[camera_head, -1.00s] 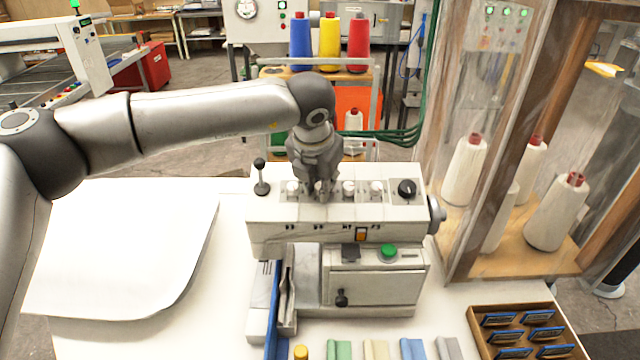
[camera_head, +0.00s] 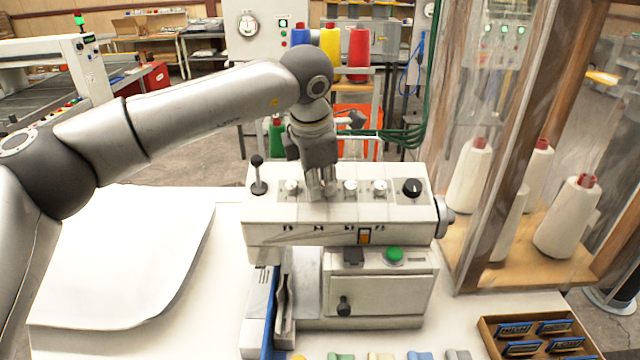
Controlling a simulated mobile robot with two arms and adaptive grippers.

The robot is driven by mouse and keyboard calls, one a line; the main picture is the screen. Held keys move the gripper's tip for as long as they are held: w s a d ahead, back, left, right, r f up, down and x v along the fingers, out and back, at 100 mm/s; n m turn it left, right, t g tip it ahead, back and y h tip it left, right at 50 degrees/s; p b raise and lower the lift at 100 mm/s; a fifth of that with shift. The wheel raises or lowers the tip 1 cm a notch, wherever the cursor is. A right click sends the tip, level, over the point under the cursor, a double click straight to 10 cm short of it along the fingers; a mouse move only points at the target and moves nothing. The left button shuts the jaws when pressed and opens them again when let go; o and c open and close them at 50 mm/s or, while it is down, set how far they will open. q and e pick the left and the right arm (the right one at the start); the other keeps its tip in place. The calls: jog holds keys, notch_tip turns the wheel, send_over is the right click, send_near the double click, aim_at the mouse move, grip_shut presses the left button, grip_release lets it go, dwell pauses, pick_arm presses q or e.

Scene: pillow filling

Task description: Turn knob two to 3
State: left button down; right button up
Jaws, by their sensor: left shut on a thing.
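The white sewing machine (camera_head: 380,290) stands on the pale table. Along its top is a row of small white knobs: the leftmost one (camera_head: 292,187) and two to the right (camera_head: 350,187) and (camera_head: 379,187) show clearly. A larger black dial (camera_head: 412,188) sits at the right end. My left gripper (camera_head: 322,190) points down from above and is shut at the second place in the row. The second knob is mostly hidden between its fingers, so its setting cannot be read. My right gripper is out of view.
A black-topped lever (camera_head: 258,175) rises at the left of the knobs. White fabric (camera_head: 130,255) covers the left of the table. A framed clear panel (camera_head: 500,150) with thread cones stands close at right. A box of labels (camera_head: 490,345) is at front right.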

pick_arm(q)
jog(key=shift+w+r+m, duration=0.1)
jog(key=shift+r+m, duration=0.1)
jog(key=shift+m, duration=0.8)
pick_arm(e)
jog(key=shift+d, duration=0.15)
pick_arm(q)
jog(key=c, duration=1.6)
grip_release()
jog(key=shift+c, duration=0.2)
jog(key=shift+o, duration=0.4)
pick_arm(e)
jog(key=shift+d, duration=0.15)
pick_arm(q)
jog(key=v, duration=1.2)
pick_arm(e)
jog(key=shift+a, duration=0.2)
pick_arm(q)
jog(key=shift+r, duration=0.1)
